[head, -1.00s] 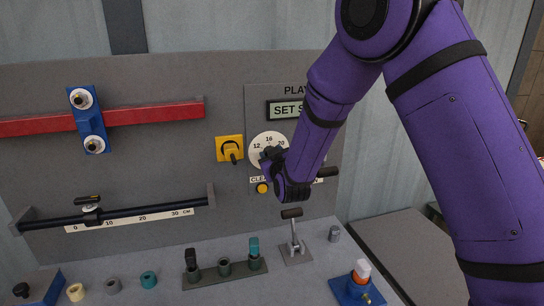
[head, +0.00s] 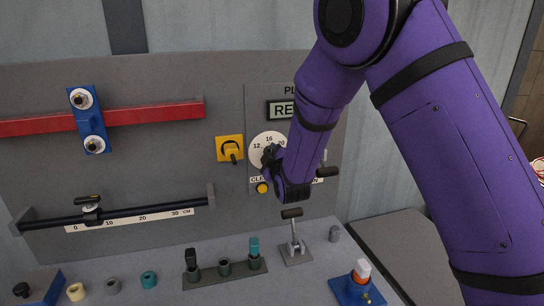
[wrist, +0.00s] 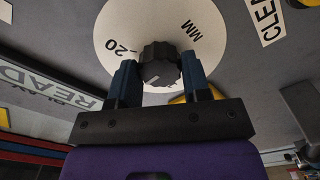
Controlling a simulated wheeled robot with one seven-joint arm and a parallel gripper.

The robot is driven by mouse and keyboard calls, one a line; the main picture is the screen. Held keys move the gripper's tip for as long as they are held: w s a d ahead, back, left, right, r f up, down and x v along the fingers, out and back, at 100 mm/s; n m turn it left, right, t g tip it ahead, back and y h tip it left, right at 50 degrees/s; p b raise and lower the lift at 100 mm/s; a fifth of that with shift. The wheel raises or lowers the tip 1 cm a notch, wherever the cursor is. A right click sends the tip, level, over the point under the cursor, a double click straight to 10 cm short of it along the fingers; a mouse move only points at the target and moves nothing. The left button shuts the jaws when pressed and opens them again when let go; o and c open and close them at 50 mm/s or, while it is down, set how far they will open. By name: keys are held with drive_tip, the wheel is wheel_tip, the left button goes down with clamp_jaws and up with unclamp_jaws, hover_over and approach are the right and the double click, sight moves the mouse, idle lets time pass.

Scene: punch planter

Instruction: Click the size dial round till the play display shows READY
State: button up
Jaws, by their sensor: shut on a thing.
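The size dial is a white round plate (head: 258,154) marked 12, 16 and 20 on the grey panel, with a dark knob at its centre. In the wrist view the black ridged knob (wrist: 159,66) sits between the two blue fingers of my gripper (wrist: 160,82), which is shut on it. In the head view my gripper (head: 272,158) is at the dial and partly hides it. The play display (head: 281,110) shows "RE" before my arm covers the rest. In the wrist view the display (wrist: 40,85) shows "READ", with its end cut off or hidden.
A yellow switch (head: 230,149) is left of the dial. A yellow button (head: 262,188) lies just below it, by the CLEAR label. A lever (head: 293,232) stands on the bench below. A red rail (head: 150,113) and a black scale bar (head: 140,214) cross the panel's left side.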

idle(0.4)
drive_tip(key=o, duration=0.9)
drive_tip(key=shift+s, duration=0.1)
drive_tip(key=s, duration=0.3)
drive_tip(key=s+d, duration=0.1)
drive_tip(key=s, duration=0.3)
drive_tip(key=s+d, duration=0.1)
drive_tip(key=s, duration=0.2)
drive_tip(key=shift+s, duration=0.25)
drive_tip(key=shift+d, duration=0.1)
